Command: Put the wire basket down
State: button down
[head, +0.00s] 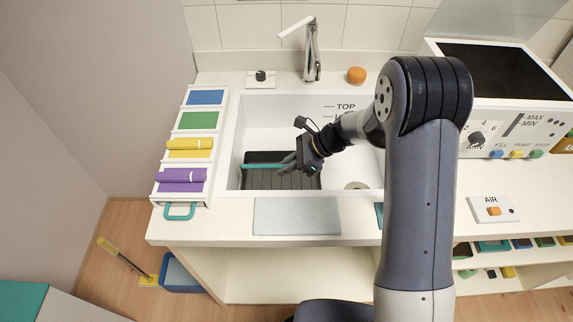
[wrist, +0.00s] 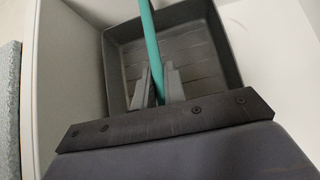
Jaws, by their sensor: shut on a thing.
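The basket is a dark grey, shallow rectangular one (head: 262,183) with a teal handle (head: 258,167). It is inside the white sink (head: 262,122), towards the left. I cannot tell whether its underside touches the sink floor. My gripper (head: 287,165) is above the basket and shut on the handle. In the wrist view, my gripper's two grey fingers (wrist: 157,87) pinch the teal handle (wrist: 150,38). The basket (wrist: 200,62) looks empty there, with its near part hidden behind my gripper.
A drain (head: 356,185) lies right of the basket. A faucet (head: 312,52) and an orange knob (head: 356,75) stand behind the sink. A rack of coloured cloths (head: 190,147) is on the left. A grey mat (head: 297,217) lies in front. A control box (head: 500,115) stands right.

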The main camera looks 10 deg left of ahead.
jog(key=shift+f, duration=0.1)
jog(key=c, duration=1.4)
grip_release()
jog(key=v, duration=1)
jog(key=shift+w+d+r+b, duration=0.1)
jog(key=shift+d+r+b, duration=0.1)
jog(key=shift+d+b, duration=0.15)
jog(key=x, duration=1.1)
jog(key=shift+r+p, duration=0.15)
jog(key=shift+p, duration=0.25)
jog(key=shift+r, duration=0.4)
